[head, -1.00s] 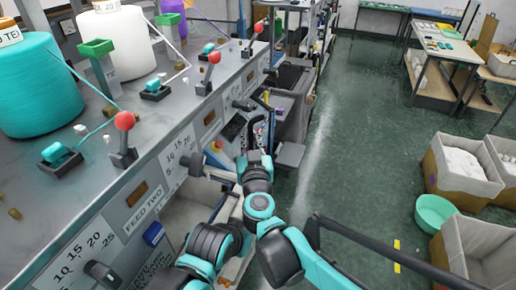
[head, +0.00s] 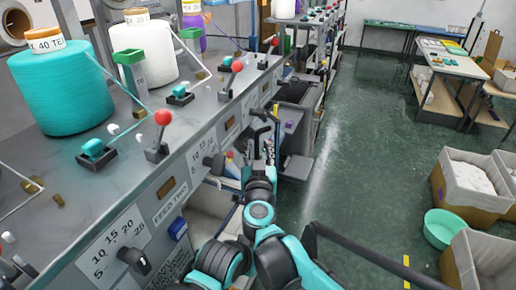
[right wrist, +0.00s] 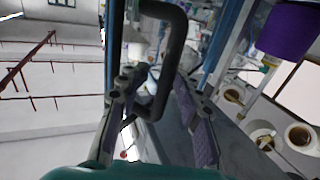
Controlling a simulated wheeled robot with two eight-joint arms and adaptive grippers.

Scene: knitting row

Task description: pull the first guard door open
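My right gripper (head: 266,138) is at the front side of the machine row, past the near control panel. In the right wrist view its two fingers (right wrist: 158,125) stand apart. A black U-shaped handle (right wrist: 178,45) reaches between them, nearer the left finger; I cannot tell whether it touches. In the head view the dark handle (head: 262,113) is at the fingertips. The guard door itself is hard to make out; blue frame edges (right wrist: 226,45) show beside the handle in the wrist view. My left gripper is not in view.
The machine top carries a teal yarn cone (head: 62,88), a white cone (head: 145,58) and red-knobbed levers (head: 160,125). Fabric-lined bins (head: 470,180) and a green tub (head: 442,228) stand on the right. The green floor (head: 350,160) between is clear.

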